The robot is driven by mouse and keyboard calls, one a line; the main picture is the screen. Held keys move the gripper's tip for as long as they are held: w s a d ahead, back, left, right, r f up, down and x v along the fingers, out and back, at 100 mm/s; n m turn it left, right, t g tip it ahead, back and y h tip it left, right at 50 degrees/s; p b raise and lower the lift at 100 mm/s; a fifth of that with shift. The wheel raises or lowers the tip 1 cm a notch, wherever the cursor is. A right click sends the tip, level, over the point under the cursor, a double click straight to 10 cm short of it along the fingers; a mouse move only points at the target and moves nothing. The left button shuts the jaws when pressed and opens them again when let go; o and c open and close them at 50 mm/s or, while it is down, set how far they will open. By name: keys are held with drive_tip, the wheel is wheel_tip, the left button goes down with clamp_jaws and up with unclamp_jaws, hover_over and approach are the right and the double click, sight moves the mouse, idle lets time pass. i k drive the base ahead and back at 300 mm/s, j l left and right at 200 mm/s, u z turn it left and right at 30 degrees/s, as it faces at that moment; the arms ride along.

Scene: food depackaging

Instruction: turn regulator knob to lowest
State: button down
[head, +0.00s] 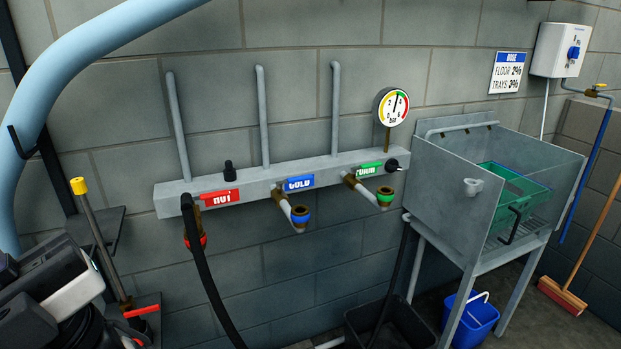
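A grey manifold bar (262,179) runs along the block wall, with red, blue and green labels. A black knob (391,165) sits at its right end, beside the green label (369,170); I take it to be the regulator knob. Its setting is too small to read. A round pressure gauge (394,107) stands above it on a brass stem, its needle pointing roughly upward. A second, smaller black knob (229,171) stands on top of the bar near the red label (219,198). I cannot make out any gripper fingertips in the head view.
A black hose (214,294) hangs from the left outlet. A grey sink (456,198) holding a green crate (516,190) stands right of the knob. A white box with a blue dial (573,52) hangs at upper right. A blue bucket (470,319) and a dark bin are below.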

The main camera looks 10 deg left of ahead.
sight(391, 166)
drive_tip(key=i+l, duration=0.3)
drive_tip(key=i, duration=0.7)
drive_tip(key=z, duration=0.05)
